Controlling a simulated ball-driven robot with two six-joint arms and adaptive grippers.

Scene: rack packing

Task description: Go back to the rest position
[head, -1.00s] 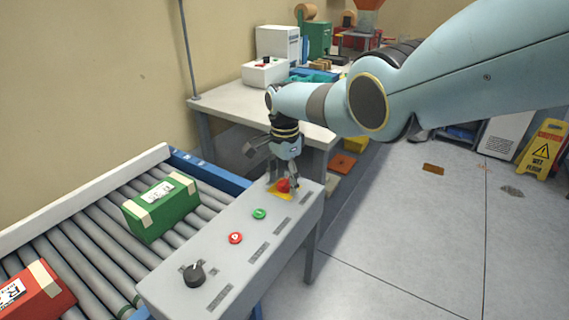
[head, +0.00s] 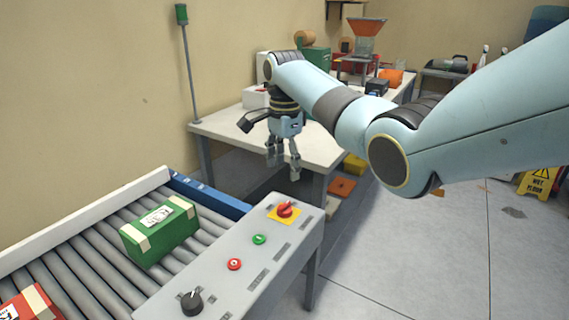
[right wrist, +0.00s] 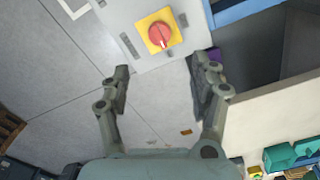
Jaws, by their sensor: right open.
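My right gripper (head: 283,165) hangs fingers down above and beyond the far end of the grey control panel (head: 228,275) in the head view. Its fingers are apart and empty. In the right wrist view its two fingertips (right wrist: 160,75) are spread wide, with the red knob (right wrist: 159,35) on its yellow plate ahead of them and not touched. The knob (head: 285,209) also shows at the panel's far end in the head view. My left gripper is in no view.
A green box (head: 160,232) and a red box (head: 32,304) lie on the roller conveyor (head: 95,235). A grey table (head: 225,130) stands behind the right gripper. A yellow wet floor sign (head: 538,180) stands at the right. The floor (head: 420,255) right of the panel is clear.

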